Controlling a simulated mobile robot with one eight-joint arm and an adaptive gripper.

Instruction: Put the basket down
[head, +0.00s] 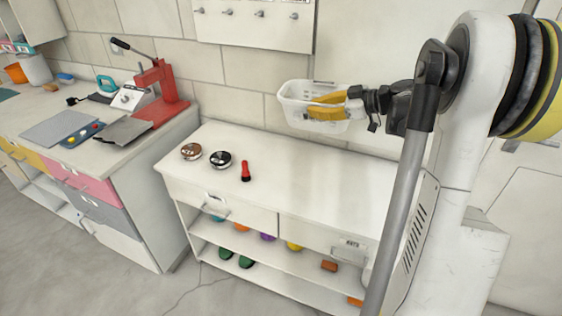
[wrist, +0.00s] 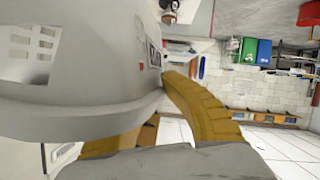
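The white basket (head: 293,110) hangs in the air above the back of the white cabinet's top (head: 318,178), close to the tiled wall. My gripper (head: 328,105) has yellow fingers and reaches the basket from the right. It appears shut on the basket's near right side. In the wrist view the basket (wrist: 75,95) fills the left part, with slots in its wall. One yellow finger of my gripper (wrist: 165,110) lies along its right side, and the other is partly hidden below it. I cannot see inside the basket clearly.
Two round tins, one brown (head: 191,151) and one black (head: 220,159), and a red flashlight (head: 246,171) stand on the cabinet's left part. The middle and right of the top are clear. A counter with a red press (head: 160,92) stands left.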

